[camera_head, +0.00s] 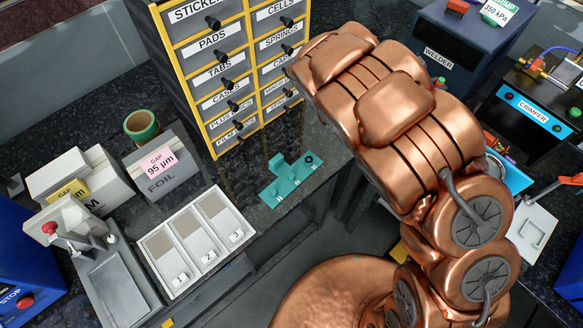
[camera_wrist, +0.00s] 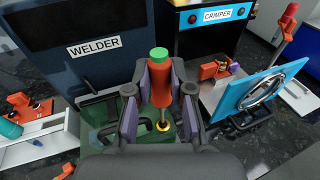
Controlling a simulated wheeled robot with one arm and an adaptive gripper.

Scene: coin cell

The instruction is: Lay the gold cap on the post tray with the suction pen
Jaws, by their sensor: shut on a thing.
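In the wrist view my gripper (camera_wrist: 160,88) is shut on the suction pen (camera_wrist: 160,85), which has an orange-red body and a green top end. The pen's thin metal tip points down. A small gold round piece (camera_wrist: 163,127), which looks like the gold cap, shows at the tip; I cannot tell whether it hangs there or lies below. Under it is a dark green surface (camera_wrist: 96,139), partly hidden by my fingers. In the head view a teal tray with small posts (camera_head: 287,182), likely the post tray, lies at the counter's front edge. My gripper is hidden there behind my arm.
The welder (camera_wrist: 90,50) stands behind my gripper, and the crimper (camera_wrist: 214,30) is to its right. A light-blue plate with a round opening (camera_wrist: 262,88) stands close on the right. The drawer cabinet (camera_head: 230,75) stands behind the teal tray. A white three-slot tray (camera_head: 196,241) is at left.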

